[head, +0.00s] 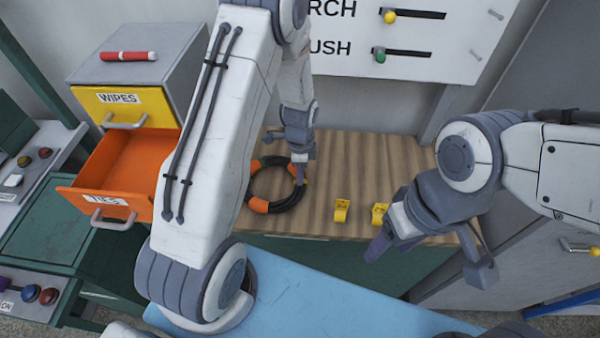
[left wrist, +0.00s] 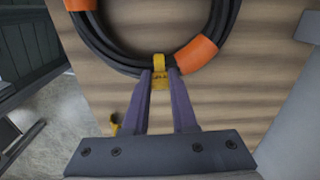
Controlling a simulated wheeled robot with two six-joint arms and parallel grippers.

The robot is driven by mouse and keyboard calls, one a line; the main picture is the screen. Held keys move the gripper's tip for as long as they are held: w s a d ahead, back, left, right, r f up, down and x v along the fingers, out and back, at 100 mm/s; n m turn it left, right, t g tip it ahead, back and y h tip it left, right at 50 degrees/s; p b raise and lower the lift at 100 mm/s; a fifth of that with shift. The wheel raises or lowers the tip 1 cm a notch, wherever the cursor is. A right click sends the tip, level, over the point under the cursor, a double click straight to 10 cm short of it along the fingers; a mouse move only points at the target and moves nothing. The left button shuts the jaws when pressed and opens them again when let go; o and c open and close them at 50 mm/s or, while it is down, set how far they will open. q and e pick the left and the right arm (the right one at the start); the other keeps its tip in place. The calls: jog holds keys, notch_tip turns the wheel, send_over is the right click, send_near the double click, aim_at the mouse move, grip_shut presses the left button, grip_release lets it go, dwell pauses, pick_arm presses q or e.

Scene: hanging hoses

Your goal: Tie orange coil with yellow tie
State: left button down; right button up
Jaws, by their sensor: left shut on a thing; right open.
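The coil is a black hose ring with orange bands (head: 251,189), lying on the wooden bench. It also shows at the top of the left wrist view (left wrist: 104,46). My left gripper (head: 301,178) points down at the coil's right side. In the left wrist view its fingers (left wrist: 160,82) are shut on a yellow tie (left wrist: 160,66), which sits at the hose bundle beside an orange band. Whether the tie closes fully round the bundle cannot be seen. Two more yellow ties, one (head: 341,210) and another (head: 379,213), stand on the bench. My right gripper (head: 428,262) is open and empty.
The orange drawer labelled TIES (head: 108,190) stands open left of the bench. The yellow WIPES drawer (head: 122,105) above it is shut, with a red cylinder (head: 128,56) on the cabinet top. A white wall panel (head: 420,40) with sliders hangs behind. The bench's middle back is clear.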

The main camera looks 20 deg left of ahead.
pick_arm(q)
jog(key=c, duration=0.6)
grip_release()
jog(key=shift+c, duration=0.2)
notch_tip(320, 180, up, 9)
jog(key=shift+r+b, duration=0.1)
jog(key=shift+b, duration=0.8)
jog(key=shift+r, duration=0.7)
jog(key=s+d+r+n, duration=0.3)
jog(key=s+d+r, duration=0.45)
jog(key=d, duration=0.25)
jog(key=s+d+r+n, duration=0.1)
jog(key=s+d+n, duration=0.1)
jog(key=s, duration=0.6)
jog(key=s+d+r+n+h, duration=0.1)
jog(key=s+d+r+n, duration=0.1)
jog(key=s, duration=0.6)
